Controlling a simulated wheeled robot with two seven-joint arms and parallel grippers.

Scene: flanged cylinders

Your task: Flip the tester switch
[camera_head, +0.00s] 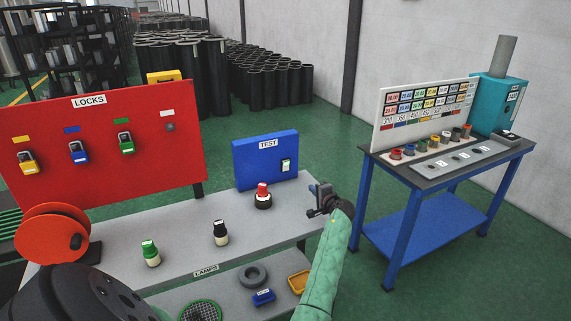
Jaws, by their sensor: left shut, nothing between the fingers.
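The tester is a blue box marked TEST (257,161) standing on the grey bench. Its switch (287,165) is a small pale plate with a dark rocker on the right part of the front face. Which way the rocker is tipped is too small to tell. My left gripper (318,189), at the end of a green-sleeved arm, is shut and empty. In the picture it is just right of and below the tester, near the bench's right edge, apart from the switch. My right gripper is not in view.
A red LOCKS board (101,140) with several padlocks stands at the left. On the bench (185,221) are a red-capped lamp (263,194), a black-capped one (221,234) and a green-capped one (150,253). A blue table (430,225) stands right, with green floor between.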

